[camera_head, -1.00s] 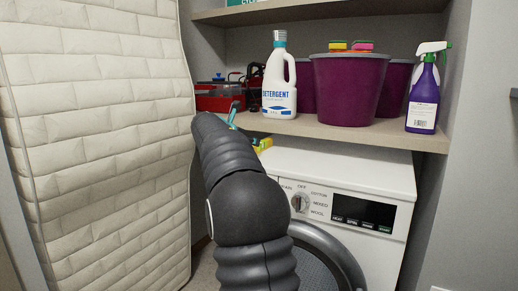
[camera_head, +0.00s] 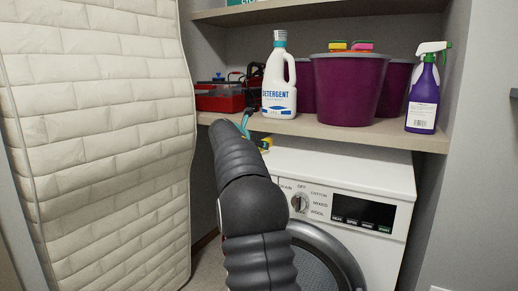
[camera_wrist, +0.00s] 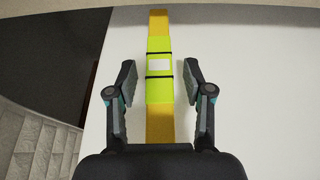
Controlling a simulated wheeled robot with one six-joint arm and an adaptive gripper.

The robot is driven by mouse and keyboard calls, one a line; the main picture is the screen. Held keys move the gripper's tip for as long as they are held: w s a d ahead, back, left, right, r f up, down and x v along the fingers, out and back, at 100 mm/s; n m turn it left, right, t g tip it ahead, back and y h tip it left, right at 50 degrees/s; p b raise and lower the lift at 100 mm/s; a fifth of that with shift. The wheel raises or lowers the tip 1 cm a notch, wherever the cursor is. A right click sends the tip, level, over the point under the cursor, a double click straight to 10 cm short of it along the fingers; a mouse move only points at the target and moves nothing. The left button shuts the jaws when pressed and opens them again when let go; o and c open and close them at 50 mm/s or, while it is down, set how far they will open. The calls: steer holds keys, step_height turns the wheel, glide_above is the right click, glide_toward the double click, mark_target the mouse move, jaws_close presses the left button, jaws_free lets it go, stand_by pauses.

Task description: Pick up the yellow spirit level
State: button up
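The yellow spirit level (camera_wrist: 158,121) lies lengthwise up the wrist view, on the white washing machine top. It is a long yellow-orange bar with a brighter yellow-green middle, a pale label and two dark bands. My gripper (camera_wrist: 159,80) is open, with one finger on each side of the level and a gap on both sides. The near end of the level is hidden behind my gripper body. In the head view a small bit of the level (camera_head: 266,143) shows past my arm, which hides the rest.
The washing machine (camera_head: 345,170) stands under a shelf (camera_head: 350,134). The shelf holds a detergent bottle (camera_head: 279,85), purple buckets (camera_head: 347,90), a spray bottle (camera_head: 423,95) and a red toolbox (camera_head: 218,101). A quilted mattress (camera_head: 100,130) stands at left.

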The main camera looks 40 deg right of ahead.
jaws_close()
steer(key=shift+r, duration=0.1)
